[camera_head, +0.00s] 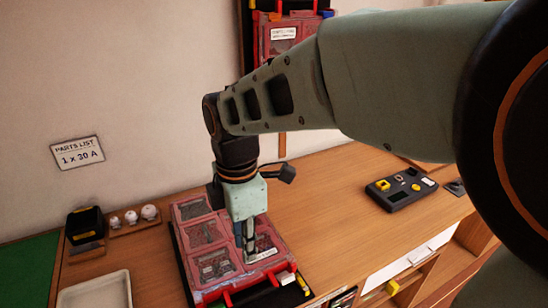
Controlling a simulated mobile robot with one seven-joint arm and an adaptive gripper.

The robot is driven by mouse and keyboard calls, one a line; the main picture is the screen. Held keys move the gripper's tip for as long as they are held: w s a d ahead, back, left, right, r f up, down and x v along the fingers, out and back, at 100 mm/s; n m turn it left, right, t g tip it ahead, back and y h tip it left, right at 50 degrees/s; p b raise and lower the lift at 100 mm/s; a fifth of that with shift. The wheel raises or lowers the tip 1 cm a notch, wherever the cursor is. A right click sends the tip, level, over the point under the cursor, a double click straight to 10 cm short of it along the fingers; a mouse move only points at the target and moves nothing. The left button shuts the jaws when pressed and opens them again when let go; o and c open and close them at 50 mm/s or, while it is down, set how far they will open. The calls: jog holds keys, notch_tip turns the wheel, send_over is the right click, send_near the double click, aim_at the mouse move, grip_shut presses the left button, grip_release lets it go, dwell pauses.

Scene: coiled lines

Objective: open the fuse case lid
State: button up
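The fuse case (190,232) is a red-framed, compartmented case on the wooden bench, below the middle of the head view. Its lid (203,232) lies flat over it, with several greyish window panels and a white label near the front right. My gripper (248,252) points down over the right part of the lid, beside the label. Its fingers hide part of the lid. I cannot tell whether the fingertips touch it, or how far apart they are.
A black tray (400,190) with small yellow parts lies at the right. A pale tray (96,292), a dark bin (84,224) and white round items (149,212) stand at the left. Another red case (285,34) hangs on the wall. Bench between case and black tray is clear.

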aim_at(248, 277)
notch_tip(248, 277, down, 10)
jog(key=shift+s+r, duration=0.1)
dwell(0.4)
grip_shut()
